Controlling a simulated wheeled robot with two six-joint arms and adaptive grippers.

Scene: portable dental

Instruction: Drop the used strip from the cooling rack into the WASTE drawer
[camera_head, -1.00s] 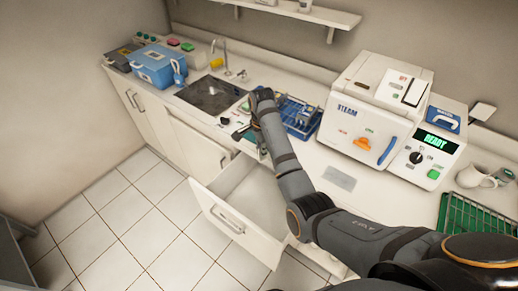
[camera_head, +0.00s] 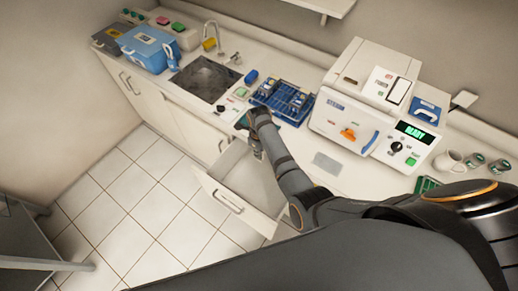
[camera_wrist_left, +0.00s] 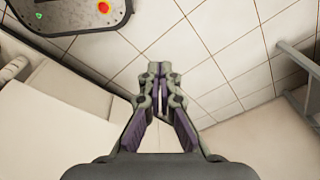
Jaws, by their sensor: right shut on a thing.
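My right gripper (camera_head: 257,154) hangs from the arm over the back part of an open white drawer (camera_head: 231,201). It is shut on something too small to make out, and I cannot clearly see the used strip. No label on the drawer is readable. A green wire rack (camera_head: 427,184) shows at the right, mostly hidden behind my right arm. A blue rack (camera_head: 268,101) stands on the counter behind the gripper. I cannot tell from the picture which one is the cooling rack. My left gripper (camera_wrist_left: 158,72) is shut and empty in the left wrist view, above the floor.
A white steam unit (camera_head: 345,125) with a READY display stands right of the blue rack. A sink (camera_head: 205,78) and a blue box (camera_head: 146,48) are to the left. A grey plate (camera_head: 326,163) lies on the counter. The tiled floor before the drawer is clear.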

